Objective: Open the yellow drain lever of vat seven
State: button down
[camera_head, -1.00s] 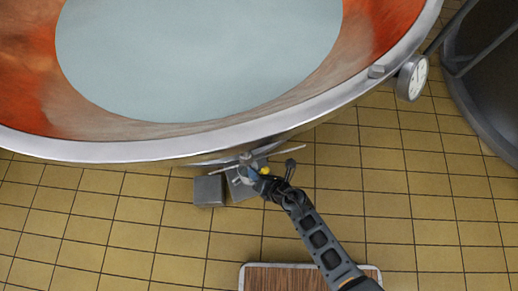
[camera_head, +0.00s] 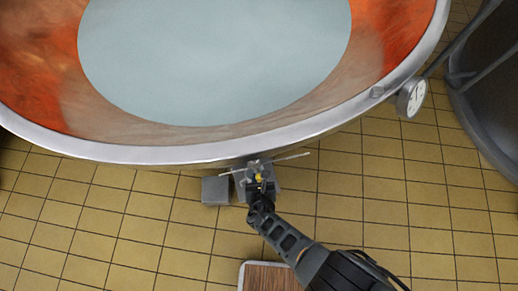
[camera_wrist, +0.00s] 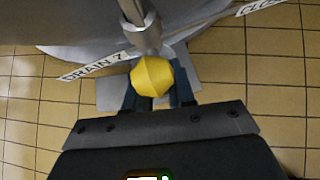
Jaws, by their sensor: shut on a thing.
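The yellow knob of the drain lever (camera_wrist: 152,77) sits between the two dark fingers of my gripper (camera_wrist: 158,92) in the wrist view. The gripper is shut on it. A grey metal stem (camera_wrist: 143,32) runs from the knob up to the vat. A white label reading "DRAIN 7" (camera_wrist: 95,67) is left of the stem, and another label, partly cut off, is at the upper right (camera_wrist: 258,7).
A grey block (camera_head: 215,190) stands on the tiled floor left of my gripper. A round gauge (camera_head: 411,97) is on the vat's right side. A dark vessel (camera_head: 490,90) stands at the far right. A brown board (camera_head: 268,277) lies at the bottom.

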jog(key=shift+d+f, duration=0.1)
jog(key=shift+d, duration=0.1)
jog(key=c, duration=1.4)
grip_release()
jog(key=o, duration=0.3)
jog(key=shift+a, duration=0.1)
jog(key=a+p+v, duration=0.1)
jog(key=p+v, duration=0.5)
jog(key=v, duration=0.2)
jog(key=shift+d+p, duration=0.3)
jog(key=shift+d, duration=0.1)
